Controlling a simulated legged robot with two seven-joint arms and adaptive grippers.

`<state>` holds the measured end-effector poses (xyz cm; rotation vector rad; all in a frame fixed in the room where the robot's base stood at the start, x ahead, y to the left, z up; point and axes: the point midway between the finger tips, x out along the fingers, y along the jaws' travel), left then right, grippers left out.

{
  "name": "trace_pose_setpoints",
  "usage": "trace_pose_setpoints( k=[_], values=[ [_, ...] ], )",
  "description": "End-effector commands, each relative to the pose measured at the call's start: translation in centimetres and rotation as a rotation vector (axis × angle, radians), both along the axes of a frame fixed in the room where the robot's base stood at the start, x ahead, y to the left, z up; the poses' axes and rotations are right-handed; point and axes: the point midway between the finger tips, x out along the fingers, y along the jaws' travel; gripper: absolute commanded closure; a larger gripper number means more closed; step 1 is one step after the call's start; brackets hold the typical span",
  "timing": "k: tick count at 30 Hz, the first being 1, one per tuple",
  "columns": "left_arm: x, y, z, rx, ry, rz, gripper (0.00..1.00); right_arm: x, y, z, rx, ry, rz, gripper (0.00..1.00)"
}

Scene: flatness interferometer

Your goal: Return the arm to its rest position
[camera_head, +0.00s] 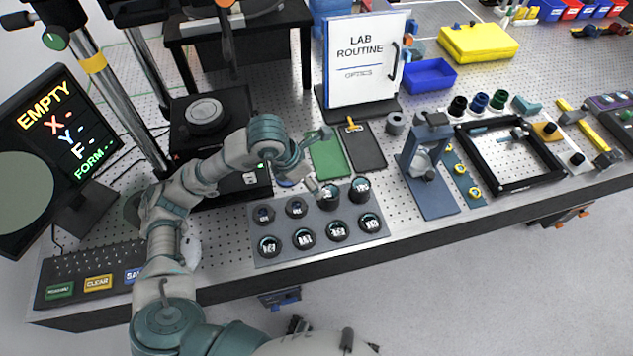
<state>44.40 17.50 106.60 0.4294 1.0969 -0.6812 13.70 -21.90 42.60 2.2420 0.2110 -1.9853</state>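My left arm comes in from the lower left and reaches up over the table. My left gripper (322,163) is open, its two fingers spread apart with nothing seen between them. It is above the table, near the grey tray (262,218) and the green mat (327,155). The tray holds several dark round optics in holders, including two taller ones at its back right (359,190). From this one view I cannot tell whether a finger touches the tray or its parts. My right gripper is not seen.
A display (60,120) reads "EMPTY"; a keypad (90,270) lies at front left. A black instrument stage (210,115) stands behind my arm. The "LAB ROUTINE" sign (362,60), blue stand (428,165) and black frame (510,155) are farther right.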

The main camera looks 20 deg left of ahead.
Motion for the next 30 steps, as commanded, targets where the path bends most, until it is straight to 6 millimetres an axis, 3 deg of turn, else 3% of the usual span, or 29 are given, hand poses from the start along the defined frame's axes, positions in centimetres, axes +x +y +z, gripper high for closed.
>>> trace_pose_setpoints(
  k=[17,23,30],
  values=[
    [-0.1,0.0,0.4,0.000,-0.001,0.000,0.18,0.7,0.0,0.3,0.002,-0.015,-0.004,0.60],
    [-0.2,0.0,4.2,0.000,-0.014,0.000,0.18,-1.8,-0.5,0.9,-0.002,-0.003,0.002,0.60],
    [-0.2,0.0,8.4,0.001,-0.023,0.001,0.18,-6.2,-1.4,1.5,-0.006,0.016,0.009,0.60]
  ],
)
